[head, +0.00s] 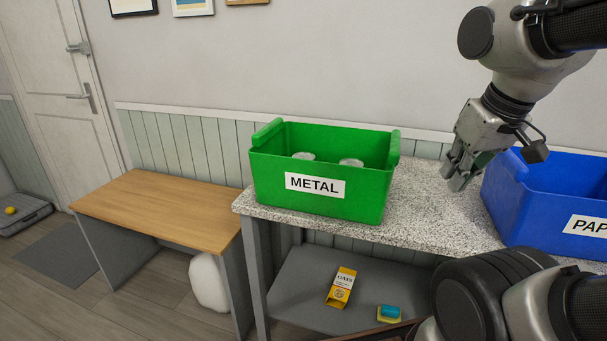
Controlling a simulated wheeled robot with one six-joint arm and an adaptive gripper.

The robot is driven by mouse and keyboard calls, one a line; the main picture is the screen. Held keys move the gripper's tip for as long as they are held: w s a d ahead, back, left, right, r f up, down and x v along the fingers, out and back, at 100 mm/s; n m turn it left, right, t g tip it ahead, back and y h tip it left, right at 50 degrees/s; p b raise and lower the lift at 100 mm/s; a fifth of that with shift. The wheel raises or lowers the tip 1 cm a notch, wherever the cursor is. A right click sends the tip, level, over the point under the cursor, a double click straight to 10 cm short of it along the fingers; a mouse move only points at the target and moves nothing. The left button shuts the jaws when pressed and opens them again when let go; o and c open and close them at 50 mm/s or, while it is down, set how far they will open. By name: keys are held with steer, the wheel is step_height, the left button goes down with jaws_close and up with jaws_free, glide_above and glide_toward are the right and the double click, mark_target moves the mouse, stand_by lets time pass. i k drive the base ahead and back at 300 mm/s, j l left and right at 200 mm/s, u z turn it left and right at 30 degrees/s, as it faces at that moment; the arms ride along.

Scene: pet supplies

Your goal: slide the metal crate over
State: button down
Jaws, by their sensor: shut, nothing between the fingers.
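The metal crate (270,197) is a green open-topped bin with a white METAL label. It stands upright near the left end of the speckled counter (432,212). Two round light-coloured tops, probably cans (303,156), show inside it; its floor is hidden. My gripper (456,182) hangs over the counter to the right of the crate, apart from it. Its fingers are shut with nothing between them.
A blue crate labelled PAP... (535,205) stands on the counter at right, close to my gripper. A wooden table (160,210) adjoins the counter's left end, slightly lower and bare. An oats box (341,288) lies on the shelf below.

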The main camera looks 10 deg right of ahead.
mark_target(322, 187)
steer(key=i+j+z, duration=0.1)
steer(key=i+j, duration=0.4)
steer(key=j, duration=0.2)
steer(key=i+j+z, duration=0.15)
steer(key=j, duration=0.25)
steer(key=i, duration=0.1)
